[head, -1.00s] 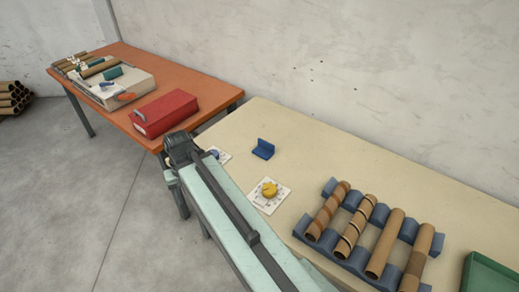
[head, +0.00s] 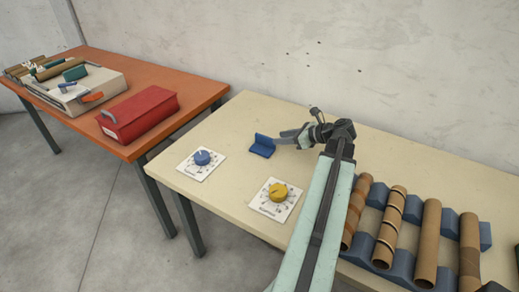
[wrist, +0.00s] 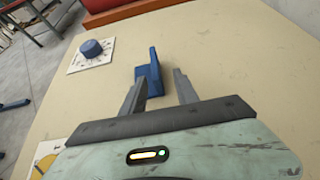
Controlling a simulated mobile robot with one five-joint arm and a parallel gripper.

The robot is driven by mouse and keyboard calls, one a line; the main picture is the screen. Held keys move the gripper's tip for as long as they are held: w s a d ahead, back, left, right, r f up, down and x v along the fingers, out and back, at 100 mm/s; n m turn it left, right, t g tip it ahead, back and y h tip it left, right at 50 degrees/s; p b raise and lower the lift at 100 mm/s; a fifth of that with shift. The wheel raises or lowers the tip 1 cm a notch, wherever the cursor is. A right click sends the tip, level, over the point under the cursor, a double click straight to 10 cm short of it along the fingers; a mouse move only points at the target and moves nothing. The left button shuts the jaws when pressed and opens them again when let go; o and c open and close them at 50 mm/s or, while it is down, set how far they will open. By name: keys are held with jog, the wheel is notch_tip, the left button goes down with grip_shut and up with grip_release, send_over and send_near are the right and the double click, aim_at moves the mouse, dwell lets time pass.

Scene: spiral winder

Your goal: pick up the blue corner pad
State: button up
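The blue corner pad (head: 262,146) is an L-shaped piece on the cream table, near its back left part. It also shows in the wrist view (wrist: 150,74), just ahead of my fingers. My gripper (head: 284,138) is at the right of the pad in the head view, low over the table. In the wrist view my gripper's (wrist: 158,82) two fingers are spread apart with a gap between them. The pad lies beyond the fingertips, nearer the left finger, which overlaps its lower edge. Whether they touch cannot be told.
A blue dial (head: 202,158) and a yellow dial (head: 278,192) on white cards lie in front. Cardboard tubes (head: 427,240) rest on a blue rack (head: 403,265) at right. A red box (head: 138,115) is on the orange table (head: 190,84) at left.

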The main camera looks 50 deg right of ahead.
aim_at(265, 145)
jog(key=b+x, duration=0.1)
jog(key=x, duration=0.1)
jog(key=b+x, duration=0.1)
jog(key=x, duration=0.2)
jog(key=b+x, duration=0.1)
jog(key=x, duration=0.2)
jog(key=shift+w+a+r, duration=0.1)
jog(key=shift+a+r, duration=0.05)
jog(key=shift+a, duration=0.2)
jog(key=shift+r, duration=0.1)
grip_shut()
